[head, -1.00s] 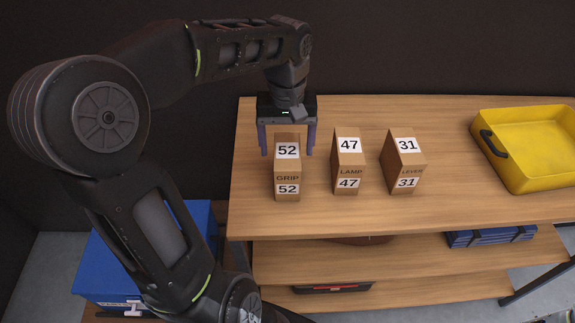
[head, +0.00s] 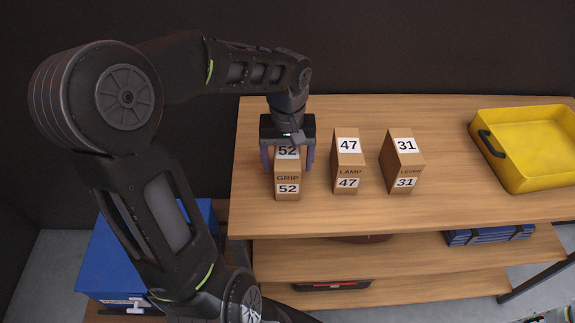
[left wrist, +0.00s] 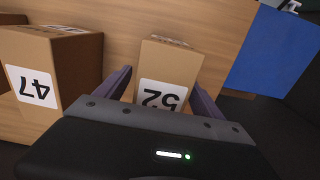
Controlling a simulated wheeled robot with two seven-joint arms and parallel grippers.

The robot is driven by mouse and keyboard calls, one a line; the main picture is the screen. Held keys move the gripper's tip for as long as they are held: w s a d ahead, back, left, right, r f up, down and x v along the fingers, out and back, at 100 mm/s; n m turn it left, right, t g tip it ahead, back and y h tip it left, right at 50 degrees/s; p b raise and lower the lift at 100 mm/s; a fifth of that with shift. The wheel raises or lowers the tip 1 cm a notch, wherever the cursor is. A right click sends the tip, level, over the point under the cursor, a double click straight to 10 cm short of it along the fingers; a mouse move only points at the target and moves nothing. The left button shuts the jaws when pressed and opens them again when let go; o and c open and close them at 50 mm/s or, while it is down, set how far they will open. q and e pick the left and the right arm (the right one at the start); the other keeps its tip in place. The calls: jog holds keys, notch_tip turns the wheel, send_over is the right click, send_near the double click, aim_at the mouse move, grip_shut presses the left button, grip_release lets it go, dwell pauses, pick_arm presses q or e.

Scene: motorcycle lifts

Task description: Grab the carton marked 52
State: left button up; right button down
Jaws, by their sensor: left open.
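The carton marked 52 (head: 287,181) is a brown box with white number labels and the word GRIP, upright at the left end of the wooden table. My left gripper (head: 287,167) is above it with its fingers pointing down, one on each side of the carton, and hides part of its top. In the left wrist view the carton (left wrist: 170,66) lies between the two open fingers (left wrist: 158,92), with a visible gap at least on the left side. My right gripper is not in view.
The carton marked 47 (head: 348,165) stands close to the right, and the carton marked 31 (head: 402,165) beyond it. A yellow tray (head: 535,180) is at the table's right. The table top (head: 450,210) is clear in front. A blue box (head: 115,262) sits lower left.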

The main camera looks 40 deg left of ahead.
pick_arm(q)
jog(key=shift+c, duration=0.4)
jog(key=c, duration=1.6)
jog(key=shift+r, duration=0.1)
notch_tip(320, 180, up, 10)
jog(key=shift+f+b, duration=0.1)
jog(key=shift+b, duration=0.45)
